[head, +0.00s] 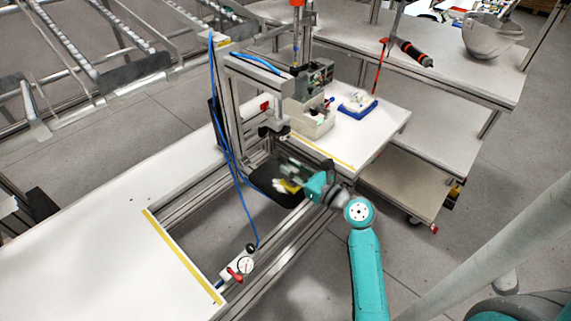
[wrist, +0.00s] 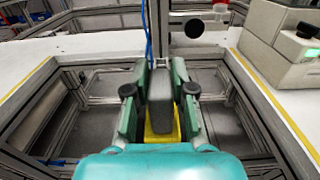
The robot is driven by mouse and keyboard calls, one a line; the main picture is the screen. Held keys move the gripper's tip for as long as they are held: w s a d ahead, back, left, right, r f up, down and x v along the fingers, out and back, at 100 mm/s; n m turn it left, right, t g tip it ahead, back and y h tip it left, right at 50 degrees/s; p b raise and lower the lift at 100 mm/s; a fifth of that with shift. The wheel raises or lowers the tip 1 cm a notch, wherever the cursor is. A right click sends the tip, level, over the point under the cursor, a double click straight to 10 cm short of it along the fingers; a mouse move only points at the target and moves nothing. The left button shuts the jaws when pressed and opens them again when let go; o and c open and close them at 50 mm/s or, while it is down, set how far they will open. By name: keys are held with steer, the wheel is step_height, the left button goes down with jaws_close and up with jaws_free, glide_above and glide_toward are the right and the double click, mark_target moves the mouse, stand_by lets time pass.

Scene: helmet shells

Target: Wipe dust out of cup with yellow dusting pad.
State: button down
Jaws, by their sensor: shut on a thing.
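My gripper (head: 291,176) is at the press frame in the middle of the head view, over a dark, shallow cup-like part (head: 262,178) set between the rails. In the wrist view my gripper (wrist: 159,95) is shut on the grey grip of the yellow dusting pad (wrist: 158,131). The pad's yellow also shows at the fingers in the head view (head: 287,186). The gripper and pad hide part of the dark cup. I cannot tell whether the pad touches the cup, and I cannot make out dust in it.
The metal press frame (head: 229,100) rises just behind my gripper, with a blue hose (head: 229,155) hanging beside it. White tabletops lie left (head: 90,220) and right (head: 375,125). A grey box-like device (head: 308,118) stands on the right one.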

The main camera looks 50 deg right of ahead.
steer(key=s, duration=0.9)
steer(key=shift+d, duration=0.2)
stand_by(0.6)
